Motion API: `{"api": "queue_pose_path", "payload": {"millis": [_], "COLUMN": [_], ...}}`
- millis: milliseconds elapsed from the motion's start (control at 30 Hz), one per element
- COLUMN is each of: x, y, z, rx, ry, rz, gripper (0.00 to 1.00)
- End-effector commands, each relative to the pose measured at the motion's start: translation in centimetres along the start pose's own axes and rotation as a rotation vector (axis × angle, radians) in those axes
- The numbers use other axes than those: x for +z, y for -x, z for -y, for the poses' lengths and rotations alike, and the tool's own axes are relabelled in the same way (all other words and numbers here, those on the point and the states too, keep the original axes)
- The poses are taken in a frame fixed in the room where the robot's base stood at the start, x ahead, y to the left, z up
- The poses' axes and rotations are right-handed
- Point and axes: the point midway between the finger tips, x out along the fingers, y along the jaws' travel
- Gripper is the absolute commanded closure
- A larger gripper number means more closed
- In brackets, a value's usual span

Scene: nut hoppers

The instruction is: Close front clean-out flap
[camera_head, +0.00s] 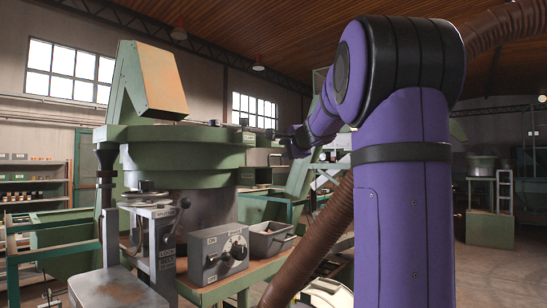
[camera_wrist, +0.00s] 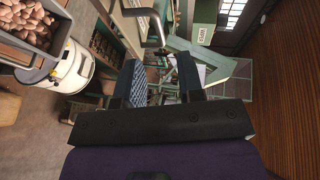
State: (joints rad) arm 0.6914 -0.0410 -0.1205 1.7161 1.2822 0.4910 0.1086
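My gripper (camera_wrist: 160,78) is open in the wrist view, its two dark fingers apart with nothing between them. In the head view, my purple arm reaches forward and its small far end (camera_head: 287,140) is beside the green hopper machine (camera_head: 185,155). A bent metal handle (camera_wrist: 152,22) shows beyond the fingertips in the wrist view, apart from them. Green panels (camera_wrist: 190,55) lie past it, one with a pale label (camera_wrist: 205,34). I cannot tell for sure which part is the front clean-out flap, or how far open it stands.
A grey control box (camera_head: 219,259) with a dial and an open metal tray (camera_head: 270,240) sit on the bench. A lever stand (camera_head: 150,238) is at left. A bin of nuts (camera_wrist: 30,22) and a white drum (camera_wrist: 72,70) show at the wrist view's left.

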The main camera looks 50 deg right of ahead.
Motion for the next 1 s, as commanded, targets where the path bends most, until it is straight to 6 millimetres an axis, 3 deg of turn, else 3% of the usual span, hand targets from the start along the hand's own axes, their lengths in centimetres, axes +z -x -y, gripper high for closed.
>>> {"api": "queue_pose_path", "payload": {"millis": [300, 500, 967, 1000], "x": [0.1, 0.2, 0.2, 0.2], "y": [-5.7, -8.2, -9.2, -9.2], "z": [-0.1, -0.1, -0.1, -0.1], "rx": [0.002, 0.002, 0.001, 0.001], "ry": [0.001, 0.002, 0.002, 0.002], "rz": [0.004, 0.003, 0.003, 0.003], "gripper": [0.65, 0.65, 0.65, 0.74]}}
